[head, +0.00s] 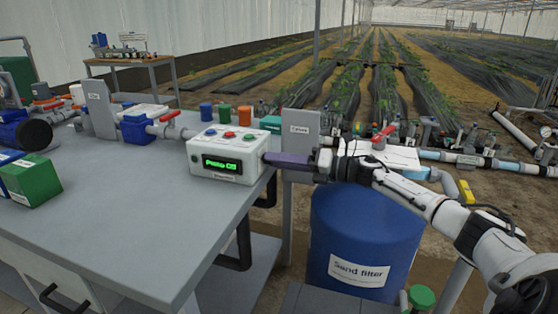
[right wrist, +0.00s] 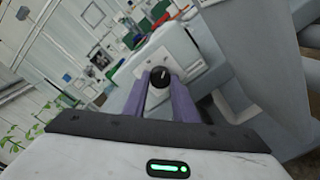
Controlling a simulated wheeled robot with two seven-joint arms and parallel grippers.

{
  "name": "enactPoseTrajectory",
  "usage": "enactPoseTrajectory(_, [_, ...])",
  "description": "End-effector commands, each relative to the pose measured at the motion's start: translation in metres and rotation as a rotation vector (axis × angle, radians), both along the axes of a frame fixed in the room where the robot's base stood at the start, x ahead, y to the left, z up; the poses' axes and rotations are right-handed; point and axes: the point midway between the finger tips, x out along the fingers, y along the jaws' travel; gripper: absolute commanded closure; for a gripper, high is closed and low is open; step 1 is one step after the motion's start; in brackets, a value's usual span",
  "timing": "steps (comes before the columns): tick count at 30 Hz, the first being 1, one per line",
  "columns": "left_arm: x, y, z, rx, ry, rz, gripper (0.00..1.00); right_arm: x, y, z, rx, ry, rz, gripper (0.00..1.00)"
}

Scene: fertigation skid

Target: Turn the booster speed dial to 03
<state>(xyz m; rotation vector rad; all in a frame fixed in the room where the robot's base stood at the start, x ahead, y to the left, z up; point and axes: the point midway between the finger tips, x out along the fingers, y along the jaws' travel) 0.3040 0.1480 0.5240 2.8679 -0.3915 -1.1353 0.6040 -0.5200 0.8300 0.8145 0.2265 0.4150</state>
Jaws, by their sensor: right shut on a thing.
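A white control box (head: 228,155) stands on the grey table near its right edge. Its green-lit display (head: 220,163) shows text that seems to begin with "Pump"; the last characters are too small to read surely. The dial, a black knob (right wrist: 160,76) with a white mark, is on a pale face of the box in the right wrist view. My right gripper (head: 268,158) reaches the box's right side from the right. In the wrist view its purple fingers (right wrist: 161,82) are shut on the knob, one on each side. The dial is hidden in the head view. My left gripper is not in view.
Coloured buttons (head: 229,135) sit on the box's top. A green box (head: 32,181) lies at the table's left. Pipes with a red-handled valve (head: 170,117) run behind. A blue sand filter tank (head: 365,240) stands below my right arm. The table's front middle is clear.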

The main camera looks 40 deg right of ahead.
Motion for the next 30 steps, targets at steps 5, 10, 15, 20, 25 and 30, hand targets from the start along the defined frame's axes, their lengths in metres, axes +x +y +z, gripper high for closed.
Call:
enactPoseTrajectory(5, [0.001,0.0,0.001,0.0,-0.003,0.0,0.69,0.001,-0.001,0.002,0.003,-0.003,-0.005,0.97])
enactPoseTrajectory(10, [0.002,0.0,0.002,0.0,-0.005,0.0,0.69,0.0,-0.001,0.002,0.002,-0.003,-0.004,0.56])
enactPoseTrajectory(15, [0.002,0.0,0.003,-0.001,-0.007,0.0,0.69,0.0,-0.001,0.001,0.001,-0.002,-0.002,0.56])
enactPoseTrajectory(20, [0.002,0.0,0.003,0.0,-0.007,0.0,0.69,-0.002,-0.002,0.0,0.0,0.0,-0.001,0.56])
enactPoseTrajectory(25, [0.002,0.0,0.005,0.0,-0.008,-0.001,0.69,-0.016,-0.008,-0.001,0.0,0.004,-0.003,0.56])
enactPoseTrajectory(30, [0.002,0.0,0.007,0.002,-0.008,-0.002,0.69,-0.038,-0.019,0.0,0.001,0.005,-0.003,0.56])
